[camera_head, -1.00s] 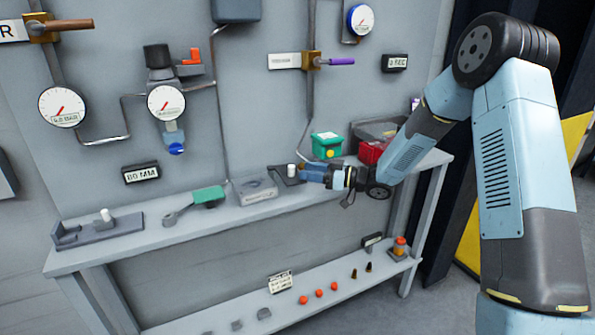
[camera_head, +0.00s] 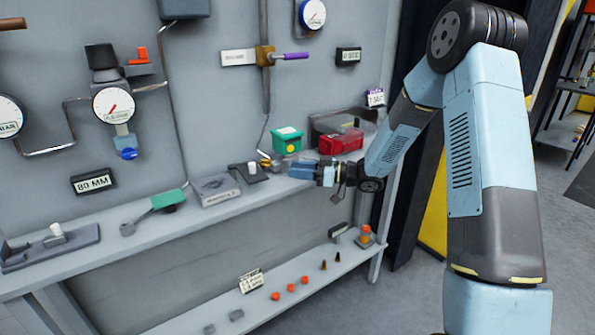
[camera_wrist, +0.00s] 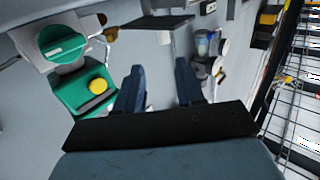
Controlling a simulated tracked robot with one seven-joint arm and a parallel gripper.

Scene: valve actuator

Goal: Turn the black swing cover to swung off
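A dark flat plate with a white knob (camera_head: 250,173) lies on the bench left of my gripper in the head view. It may be the black swing cover, but I cannot tell for certain. A small brass part (camera_head: 268,162) shows between it and the gripper. My gripper (camera_head: 291,171) is just above the bench in front of the green box (camera_head: 287,140). In the wrist view my gripper (camera_wrist: 160,78) has its two blue fingers apart with nothing between them. A dark plate (camera_wrist: 155,23) shows beyond them, and the green box (camera_wrist: 78,92) is to their left.
A red box (camera_head: 341,142) stands right of the green box. Gauges and pipes line the wall. The lower shelf (camera_head: 205,316) holds small parts.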

